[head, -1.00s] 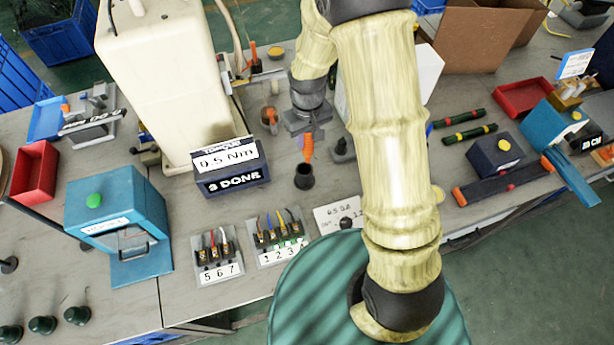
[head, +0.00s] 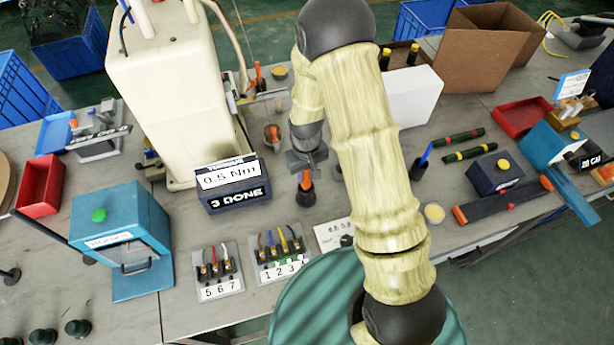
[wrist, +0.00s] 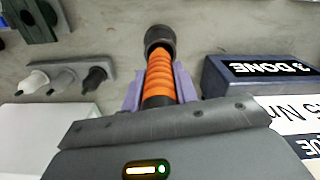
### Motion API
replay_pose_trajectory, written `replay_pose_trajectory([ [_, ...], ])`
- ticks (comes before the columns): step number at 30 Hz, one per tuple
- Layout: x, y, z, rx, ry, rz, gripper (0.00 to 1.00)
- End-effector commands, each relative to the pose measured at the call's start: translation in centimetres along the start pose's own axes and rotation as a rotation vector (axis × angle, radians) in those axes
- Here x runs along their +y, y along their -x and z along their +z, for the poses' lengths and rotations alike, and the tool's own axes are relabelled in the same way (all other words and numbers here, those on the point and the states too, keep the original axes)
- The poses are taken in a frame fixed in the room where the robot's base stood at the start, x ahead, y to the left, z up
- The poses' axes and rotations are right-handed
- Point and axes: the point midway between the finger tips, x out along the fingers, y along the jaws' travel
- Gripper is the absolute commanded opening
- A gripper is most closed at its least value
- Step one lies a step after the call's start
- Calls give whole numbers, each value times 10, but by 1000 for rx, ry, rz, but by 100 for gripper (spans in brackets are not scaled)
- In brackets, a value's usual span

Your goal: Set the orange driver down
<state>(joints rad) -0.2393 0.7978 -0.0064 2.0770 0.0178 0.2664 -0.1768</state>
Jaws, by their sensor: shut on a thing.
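The orange driver (wrist: 160,78) is held upright between the purple fingers of my gripper (wrist: 158,92). In the head view the driver (head: 305,180) shows as a short orange piece below my gripper (head: 305,167). Its lower end is in or right at the mouth of a round black holder (head: 305,197) on the table. The holder also shows in the wrist view (wrist: 160,36). How deep the driver sits in it is hidden. My gripper is shut on the driver's orange grip.
The torque box (head: 233,188) reading 0.5 Nm and 3 DONE stands just left of the holder. Numbered socket blocks (head: 283,268) lie nearer the front. A white box (head: 410,97) stands at the right, behind my arm. The cream machine (head: 170,90) rises at the back left.

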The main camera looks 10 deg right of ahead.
Motion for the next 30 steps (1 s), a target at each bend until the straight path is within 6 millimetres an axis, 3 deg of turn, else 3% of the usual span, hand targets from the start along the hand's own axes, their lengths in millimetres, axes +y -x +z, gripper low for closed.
replay_pose_trajectory([
  [6,-1,-25,0,-2,2,0,2],
  [19,-1,-32,0,0,3,0,2],
  [20,-1,-31,0,-1,3,0,35],
  [22,-1,-31,0,-1,3,0,49],
  [30,-1,-30,0,-1,3,0,51],
])
